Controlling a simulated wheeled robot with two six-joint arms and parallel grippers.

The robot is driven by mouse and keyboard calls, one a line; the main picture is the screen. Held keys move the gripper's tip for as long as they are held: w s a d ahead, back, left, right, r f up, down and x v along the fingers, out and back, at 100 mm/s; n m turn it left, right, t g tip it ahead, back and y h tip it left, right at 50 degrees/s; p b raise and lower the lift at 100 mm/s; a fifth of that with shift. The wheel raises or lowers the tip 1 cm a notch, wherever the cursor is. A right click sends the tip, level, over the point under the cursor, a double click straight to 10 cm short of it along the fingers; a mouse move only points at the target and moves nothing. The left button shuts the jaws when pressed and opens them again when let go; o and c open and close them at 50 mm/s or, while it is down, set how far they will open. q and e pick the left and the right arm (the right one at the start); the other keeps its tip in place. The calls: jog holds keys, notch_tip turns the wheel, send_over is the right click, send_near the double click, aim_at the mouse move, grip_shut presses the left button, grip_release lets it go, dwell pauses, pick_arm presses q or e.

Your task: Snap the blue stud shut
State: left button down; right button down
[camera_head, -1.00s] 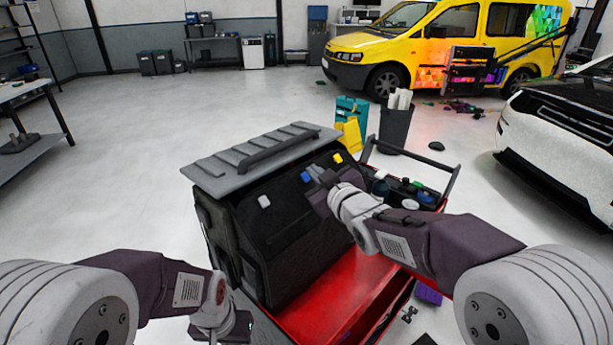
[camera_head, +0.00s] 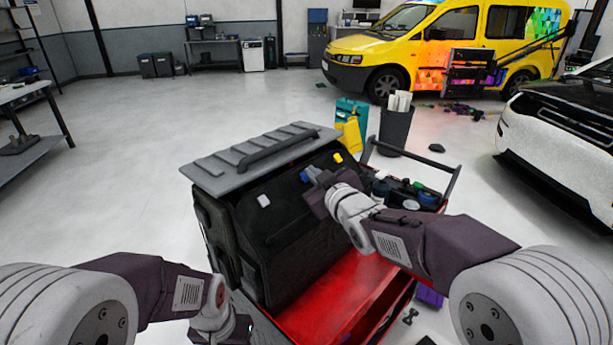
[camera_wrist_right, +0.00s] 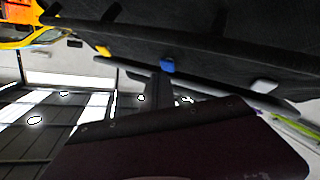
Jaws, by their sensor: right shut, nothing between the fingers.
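The blue stud (camera_head: 304,177) is on the upper front of a black soft case (camera_head: 300,225), under its ribbed grey lid (camera_head: 255,157). My right gripper (camera_head: 313,173) is shut and empty, with its tips close beside the stud at its right. I cannot tell whether they touch. In the right wrist view the blue stud (camera_wrist_right: 168,65) shows on the dark case, just beyond the shut fingers (camera_wrist_right: 165,88). Whether the stud is snapped is too small to tell. My left gripper (camera_head: 235,328) hangs low in front of the case at the left, its jaws unclear.
A white stud (camera_head: 264,201) and a yellow stud (camera_head: 337,158) flank the blue one. The case stands on a red cart (camera_head: 345,300) with a handle and several bottles at the right. A dark bin (camera_head: 396,130) stands behind. The floor at left is clear.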

jog(key=shift+w+a+f+b, duration=0.15)
jog(key=shift+a+f+b, duration=0.1)
jog(key=shift+f+b, duration=0.3)
dwell(0.5)
jog(key=shift+r, duration=0.15)
jog(key=shift+d+r, duration=0.1)
jog(key=shift+r, duration=0.05)
jog(key=shift+d+r+p, duration=0.2)
jog(key=shift+r+p, duration=0.3)
jog(key=shift+p, duration=0.1)
jog(key=shift+s+d, duration=0.1)
jog(key=shift+s, duration=0.1)
jog(key=d+r+p, duration=0.1)
jog(key=s+r+p, duration=0.1)
jog(key=s+d+r+p, duration=0.1)
jog(key=r, duration=0.1)
jog(key=shift+s+d, duration=0.15)
jog(key=shift+d, duration=0.15)
